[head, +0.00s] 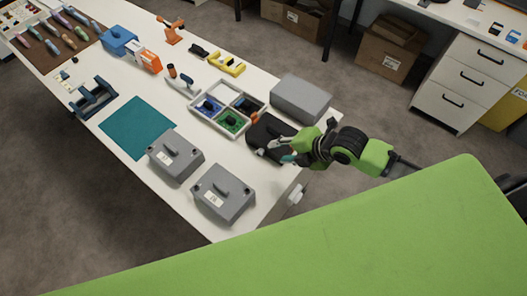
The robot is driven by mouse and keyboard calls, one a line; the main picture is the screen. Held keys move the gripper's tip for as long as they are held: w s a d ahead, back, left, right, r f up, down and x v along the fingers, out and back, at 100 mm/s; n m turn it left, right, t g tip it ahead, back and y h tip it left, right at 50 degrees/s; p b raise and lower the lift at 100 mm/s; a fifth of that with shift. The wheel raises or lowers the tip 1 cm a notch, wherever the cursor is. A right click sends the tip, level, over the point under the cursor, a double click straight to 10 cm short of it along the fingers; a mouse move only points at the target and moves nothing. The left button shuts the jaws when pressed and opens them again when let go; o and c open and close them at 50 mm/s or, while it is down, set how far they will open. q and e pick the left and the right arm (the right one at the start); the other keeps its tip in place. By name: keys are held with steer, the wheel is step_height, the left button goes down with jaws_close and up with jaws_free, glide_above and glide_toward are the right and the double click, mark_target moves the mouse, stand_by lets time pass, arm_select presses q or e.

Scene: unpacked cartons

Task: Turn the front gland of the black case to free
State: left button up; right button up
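The black case (262,130) lies near the right end of the white table. A small orange-red part (255,117) shows at its upper left edge. My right gripper (281,150) comes in from the right and is at the case's right side, covering part of it. A small teal part (288,158) shows beside the fingers; I cannot tell if it is a gland. The fingers are too small to tell whether they are closed on anything. My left gripper is not in view.
A grey box (300,97) stands just behind the case, and a divided tray (213,121) with coloured compartments is to its left. Two grey lidded cases (178,170) (208,203) stand at the front. A teal mat (137,113) is bare.

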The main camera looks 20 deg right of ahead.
mark_target(262, 153)
steer(key=p+x, duration=0.1)
steer(key=x, duration=0.9)
steer(key=shift+w+a+f, duration=0.15)
steer(key=shift+w+f, duration=0.05)
steer(key=shift+f, duration=0.1)
jaws_close()
